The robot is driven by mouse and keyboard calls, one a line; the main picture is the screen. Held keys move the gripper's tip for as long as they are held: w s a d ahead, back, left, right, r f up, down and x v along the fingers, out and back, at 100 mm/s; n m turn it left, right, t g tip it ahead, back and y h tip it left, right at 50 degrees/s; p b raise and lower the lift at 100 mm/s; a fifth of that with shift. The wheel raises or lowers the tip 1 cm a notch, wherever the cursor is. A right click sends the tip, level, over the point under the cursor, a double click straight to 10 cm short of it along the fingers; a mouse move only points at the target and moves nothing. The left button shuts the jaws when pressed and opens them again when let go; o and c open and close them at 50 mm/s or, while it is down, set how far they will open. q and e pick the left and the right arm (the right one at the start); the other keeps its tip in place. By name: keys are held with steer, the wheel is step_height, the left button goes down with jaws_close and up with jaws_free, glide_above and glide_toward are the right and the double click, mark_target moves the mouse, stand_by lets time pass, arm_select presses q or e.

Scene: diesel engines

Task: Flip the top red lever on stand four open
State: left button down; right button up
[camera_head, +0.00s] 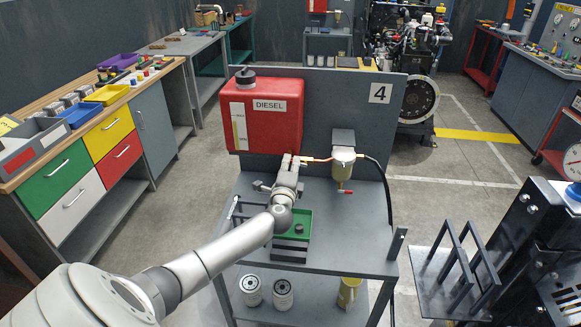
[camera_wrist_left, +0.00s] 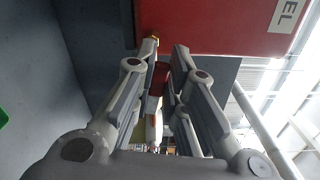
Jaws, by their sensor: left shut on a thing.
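Stand four (camera_head: 340,90) is a grey bench with a back panel marked 4. A red diesel tank (camera_head: 270,115) hangs on it, and its underside shows in the left wrist view (camera_wrist_left: 215,30). My left gripper (camera_head: 291,163) is under the tank at the outlet where a copper pipe starts. In the left wrist view its fingers (camera_wrist_left: 160,80) are closed on the top red lever (camera_wrist_left: 158,76), which is mostly hidden between them. In the head view the gripper covers this lever. A second, lower red lever (camera_head: 346,191) sits under the fuel filter (camera_head: 343,160). My right gripper is out of view.
A green-lined tray (camera_head: 307,222) stands on the bench below my left arm. Two white filters (camera_head: 283,294) and a yellow jug (camera_head: 349,292) stand on the lower shelf. A black hose (camera_head: 384,180) runs down right of the fuel filter. A dark metal rack (camera_head: 470,262) stands at right.

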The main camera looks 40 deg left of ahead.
arm_select(q)
steer(key=f+n+b, duration=0.1)
steer(key=n+b, duration=0.1)
steer(key=shift+b, duration=0.4)
steer(key=c, duration=1.5)
jaws_free()
steer(key=shift+o, duration=0.2)
steer(key=shift+s, duration=0.15)
steer(key=v, duration=1.2)
